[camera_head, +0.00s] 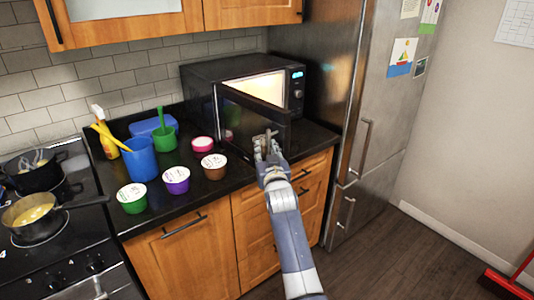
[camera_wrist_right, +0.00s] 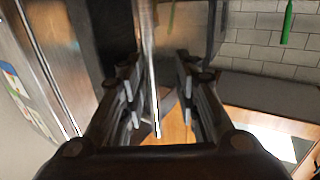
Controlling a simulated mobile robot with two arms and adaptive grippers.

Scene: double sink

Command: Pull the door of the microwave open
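The black microwave (camera_head: 203,80) stands on the counter against the tiled wall, its lit interior showing. Its dark door (camera_head: 250,112) stands partly open, swung out from the left side. My right gripper (camera_head: 268,143) is at the door's free edge, by the pale metal handle. In the right wrist view, the handle bar (camera_wrist_right: 149,62) runs between the two fingers of my right gripper (camera_wrist_right: 160,100). The fingers are spread, with gaps visible on both sides of the bar. My left gripper is not in view.
A blue cup (camera_head: 141,160), a green cup (camera_head: 164,138) and several lidded tubs stand on the counter left of the door. The steel fridge (camera_head: 345,110) stands close on the right.

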